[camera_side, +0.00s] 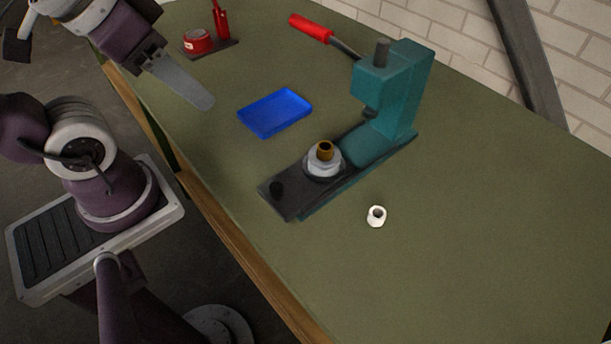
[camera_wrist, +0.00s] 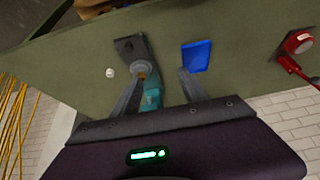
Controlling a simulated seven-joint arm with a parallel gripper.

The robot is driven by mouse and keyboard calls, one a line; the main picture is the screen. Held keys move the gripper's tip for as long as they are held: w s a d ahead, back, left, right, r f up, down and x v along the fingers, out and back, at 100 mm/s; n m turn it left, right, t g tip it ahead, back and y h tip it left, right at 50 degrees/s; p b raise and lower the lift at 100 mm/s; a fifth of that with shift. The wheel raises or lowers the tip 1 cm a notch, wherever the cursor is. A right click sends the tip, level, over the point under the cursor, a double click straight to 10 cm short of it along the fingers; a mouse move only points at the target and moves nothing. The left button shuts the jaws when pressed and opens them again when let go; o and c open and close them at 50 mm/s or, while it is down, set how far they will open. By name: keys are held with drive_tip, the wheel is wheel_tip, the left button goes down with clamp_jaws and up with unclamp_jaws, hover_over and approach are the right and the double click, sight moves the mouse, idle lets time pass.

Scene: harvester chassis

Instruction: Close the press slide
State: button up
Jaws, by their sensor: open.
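The teal press (camera_side: 393,90) stands on the green table; it also shows partly behind a finger in the wrist view (camera_wrist: 152,95). A pale round holder with a brass bushing (camera_side: 324,150) sits on the slide, outside the press head. The slide also shows in the wrist view (camera_wrist: 130,45). My gripper (camera_side: 208,103) is above the table at the upper left, apart from the press. In the wrist view its two fingers (camera_wrist: 157,84) are spread with nothing between them.
A blue tray (camera_side: 275,112) lies left of the press. A white ring (camera_side: 376,216) lies right of the slide. A red-handled lever (camera_side: 312,29) reaches out behind the press. A red item on a dark base (camera_side: 198,41) stands at the back left. The table's right side is clear.

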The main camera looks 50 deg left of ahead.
drive_tip(key=shift+w+f, duration=0.1)
drive_tip(key=shift+c, duration=0.9)
drive_tip(key=n+g, duration=0.3)
drive_tip(key=g, duration=0.2)
hover_over(277, 186)
drive_tip(key=f, duration=1)
drive_tip(key=shift+a+f, duration=0.2)
drive_tip(key=shift+f, duration=0.15)
drive_tip(key=shift+g, duration=0.3)
wheel_tip(277, 186, down, 7)
drive_tip(key=shift+d+f, duration=0.15)
drive_tip(key=shift+f, duration=0.05)
clamp_jaws()
